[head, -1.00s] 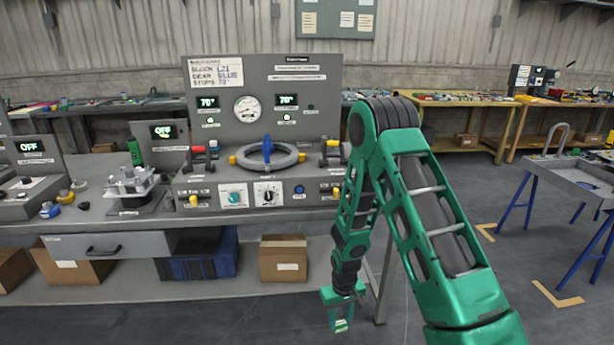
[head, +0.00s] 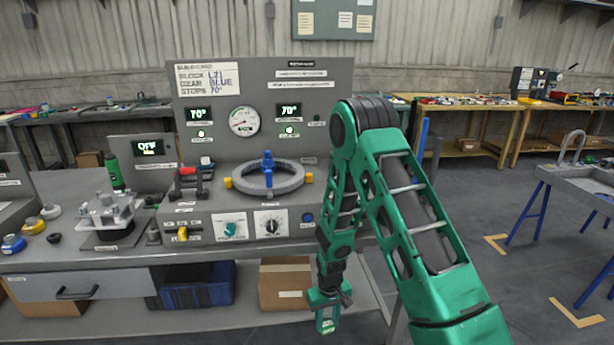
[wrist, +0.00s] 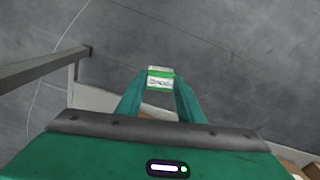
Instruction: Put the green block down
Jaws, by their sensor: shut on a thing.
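My gripper (head: 326,317) hangs low in front of the bench, below the tabletop. In the wrist view my gripper (wrist: 160,90) is shut on the green block (wrist: 160,79), which has a white label with print too small to read. The block also shows in the head view (head: 326,325) as a small green and white piece at the fingertips. Below the block in the wrist view is grey floor, and the block touches only the fingers.
The bench (head: 75,259) carries a grey test panel (head: 250,132) with a ring fixture (head: 268,181) and knobs. A cardboard box (head: 286,284) and a blue case (head: 196,288) sit on its lower shelf. A blue-legged table (head: 560,195) stands at right, with open floor between.

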